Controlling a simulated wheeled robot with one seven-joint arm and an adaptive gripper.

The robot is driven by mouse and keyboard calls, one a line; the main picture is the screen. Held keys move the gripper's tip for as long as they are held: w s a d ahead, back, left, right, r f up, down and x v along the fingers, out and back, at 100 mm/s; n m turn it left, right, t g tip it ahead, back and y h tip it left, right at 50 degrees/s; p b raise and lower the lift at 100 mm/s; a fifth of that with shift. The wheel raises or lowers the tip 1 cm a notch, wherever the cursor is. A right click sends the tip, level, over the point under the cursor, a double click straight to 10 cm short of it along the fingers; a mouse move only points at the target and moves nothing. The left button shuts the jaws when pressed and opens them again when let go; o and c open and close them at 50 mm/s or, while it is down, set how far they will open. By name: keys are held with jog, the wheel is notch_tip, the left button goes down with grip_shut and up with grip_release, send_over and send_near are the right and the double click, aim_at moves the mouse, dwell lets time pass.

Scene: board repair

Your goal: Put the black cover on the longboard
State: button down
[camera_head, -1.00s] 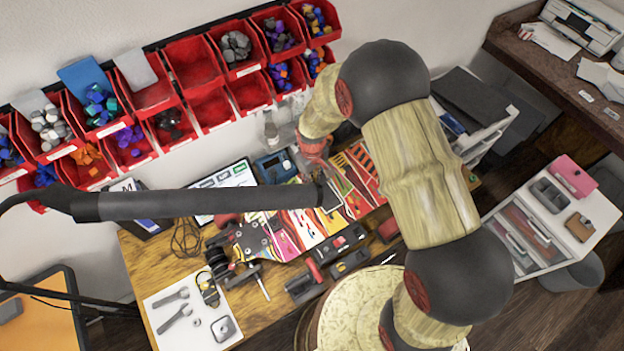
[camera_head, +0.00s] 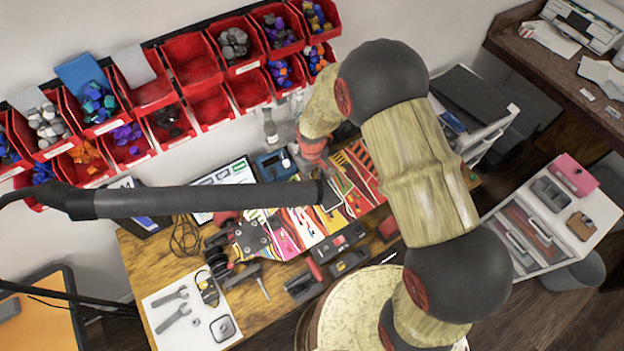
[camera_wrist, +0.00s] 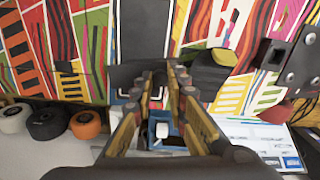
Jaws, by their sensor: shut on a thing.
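The longboard (camera_head: 300,228) lies on the wooden workbench, its brightly striped underside facing up. Its pattern fills the top of the wrist view (camera_wrist: 60,40), where a dark grey rectangular area (camera_wrist: 145,28) shows on it. My gripper (camera_wrist: 158,75) is shut on a dark flat piece, which looks like the black cover (camera_wrist: 122,76), just in front of the board. The fingers hide much of the cover, and I cannot tell if it touches the board. In the head view my arm and a black lamp arm partly hide the gripper and board.
A black lamp arm (camera_head: 200,200) crosses above the bench. Red bins (camera_head: 190,65) line the wall behind. Black and orange wheels (camera_wrist: 85,124) lie beside the board. A dark rounded block (camera_wrist: 210,70) and a truck (camera_wrist: 300,65) stand right of my gripper. Tools lie on a white mat (camera_head: 170,335).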

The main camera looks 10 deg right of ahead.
jog(key=c, duration=1.7)
grip_release()
jog(key=shift+c, duration=0.9)
jog(key=shift+r+p, duration=2.25)
jog(key=shift+r, duration=1.45)
